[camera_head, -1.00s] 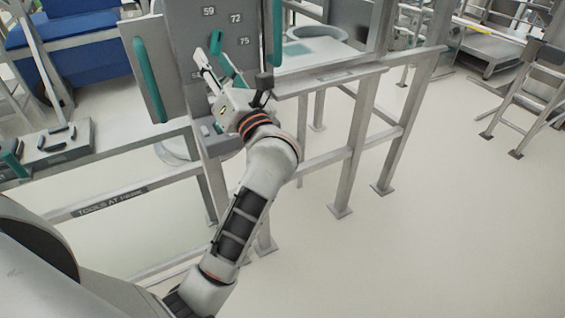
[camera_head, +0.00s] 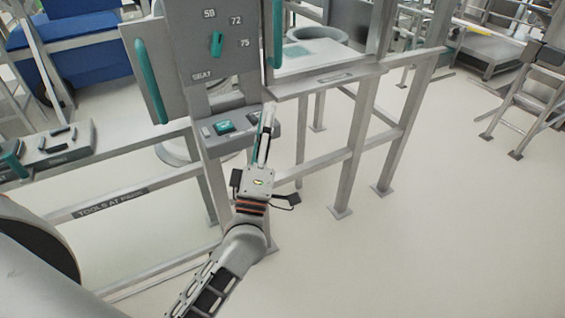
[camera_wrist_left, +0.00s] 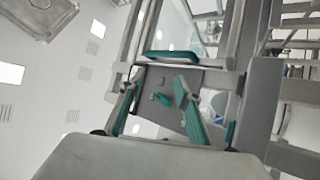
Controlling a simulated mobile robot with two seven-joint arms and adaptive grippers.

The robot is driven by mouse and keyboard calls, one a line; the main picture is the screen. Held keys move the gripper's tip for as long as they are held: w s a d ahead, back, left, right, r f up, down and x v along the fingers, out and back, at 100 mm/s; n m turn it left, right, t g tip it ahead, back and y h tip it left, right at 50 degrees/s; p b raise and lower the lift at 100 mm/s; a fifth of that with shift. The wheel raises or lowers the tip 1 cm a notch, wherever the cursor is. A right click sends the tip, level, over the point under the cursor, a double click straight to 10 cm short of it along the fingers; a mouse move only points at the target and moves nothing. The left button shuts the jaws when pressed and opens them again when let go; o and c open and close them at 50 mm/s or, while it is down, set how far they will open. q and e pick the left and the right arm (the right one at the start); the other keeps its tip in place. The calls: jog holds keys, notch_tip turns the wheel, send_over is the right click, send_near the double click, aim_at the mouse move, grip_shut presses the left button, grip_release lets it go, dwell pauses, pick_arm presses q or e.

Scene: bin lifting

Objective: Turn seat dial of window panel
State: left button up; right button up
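The seat dial (camera_head: 216,45) is a teal knob on the grey window panel (camera_head: 190,50), above the word SEAT, with 59, 72 and 75 printed around it. Its knob stands close to upright, its top between 59 and 72. My left gripper (camera_head: 268,118) is below and to the right of the dial, apart from it, and is seen edge-on in the head view. In the left wrist view the gripper (camera_wrist_left: 156,84) has its teal-padded fingers spread with nothing between them; the dial (camera_wrist_left: 163,98) shows beyond them. My right gripper is not in view.
Teal handles (camera_head: 150,80) flank the panel. Below it a grey ledge (camera_head: 238,138) carries a teal button (camera_head: 224,127), close to my left gripper. Metal frame posts (camera_head: 358,130) stand to the right. The floor (camera_head: 430,230) at right front is clear.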

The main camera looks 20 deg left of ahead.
pick_arm(q)
jog(key=s+d+f+m+g+h, duration=0.1)
jog(key=d+f+m+g+h, duration=0.1)
jog(key=d+f+m+h, duration=0.2)
notch_tip(320, 180, down, 6)
jog(key=m+h, duration=0.2)
jog(key=m, duration=0.2)
jog(key=shift+s+d+r, duration=0.2)
jog(key=shift+s+d, duration=0.05)
jog(key=shift+s, duration=0.05)
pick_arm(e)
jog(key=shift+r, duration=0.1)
pick_arm(q)
jog(key=shift+r, duration=0.1)
